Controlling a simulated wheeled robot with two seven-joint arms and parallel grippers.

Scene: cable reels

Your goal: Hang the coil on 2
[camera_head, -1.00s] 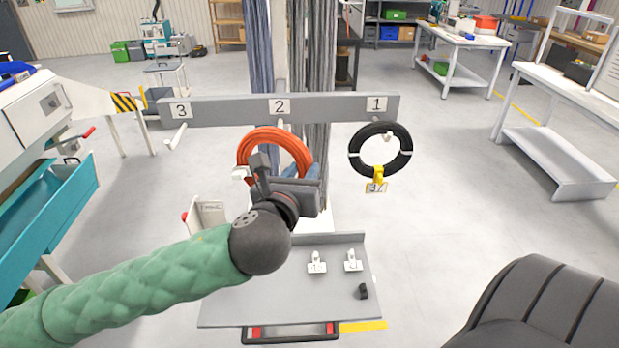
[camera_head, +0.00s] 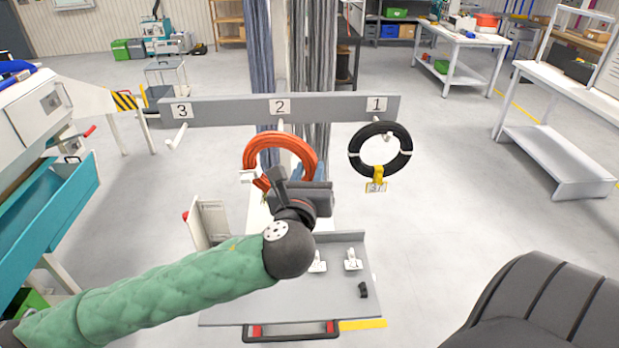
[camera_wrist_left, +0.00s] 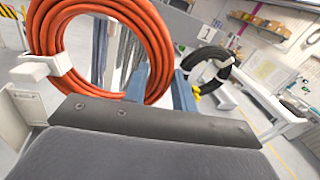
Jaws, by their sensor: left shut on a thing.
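The orange coil (camera_head: 263,150) stands upright below the label 2 (camera_head: 280,106) on the grey rail. The peg under 2 (camera_head: 281,126) shows just above the coil's top edge; I cannot tell whether it passes through the ring. My left gripper (camera_head: 299,178) is shut on the coil's lower right part, its fingertips mostly hidden behind its own body. In the left wrist view the coil (camera_wrist_left: 150,35) fills the upper left, with a white clip, beside the blue fingers of the gripper (camera_wrist_left: 160,88). My right gripper is not in view.
A black coil (camera_head: 404,158) with a yellow tag hangs on the peg under 1. The peg under 3 (camera_head: 176,138) is empty. A grey tray (camera_head: 240,305) with white clamps and a small black piece lies below the rail. A teal drawer unit (camera_head: 45,225) stands at left.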

